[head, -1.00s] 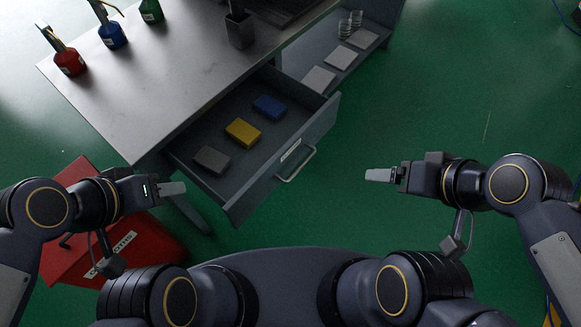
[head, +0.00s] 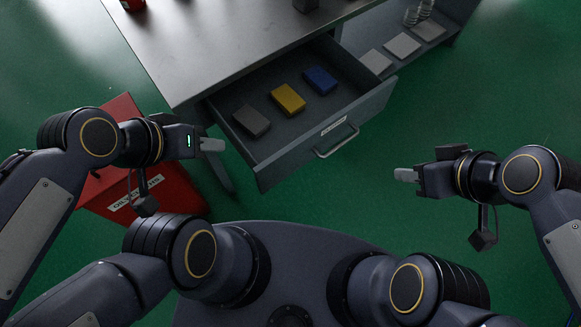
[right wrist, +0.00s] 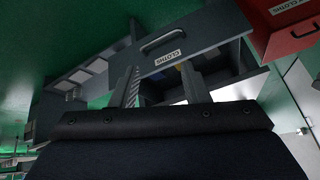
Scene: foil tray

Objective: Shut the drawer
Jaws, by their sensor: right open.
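The grey drawer (head: 280,160) stands pulled out from under the bench top in the head view. Its front has a white label and a bar handle (head: 337,142). Inside lie a grey block (head: 251,121), a yellow block (head: 288,98) and a blue block (head: 320,80). My right gripper (head: 405,175) is open and empty, right of the handle and apart from it. In the right wrist view its two fingers (right wrist: 158,88) point toward the drawer front (right wrist: 195,50), labelled CLOTHS. My left gripper (head: 211,145) is left of the drawer, apart from it; its finger gap cannot be made out.
The bench top (head: 210,50) extends behind the drawer. A red bin (head: 165,195) with a label stands on the floor below my left arm. An open shelf with pale tiles (head: 402,45) and glass items is right of the drawer. The green floor before the drawer is clear.

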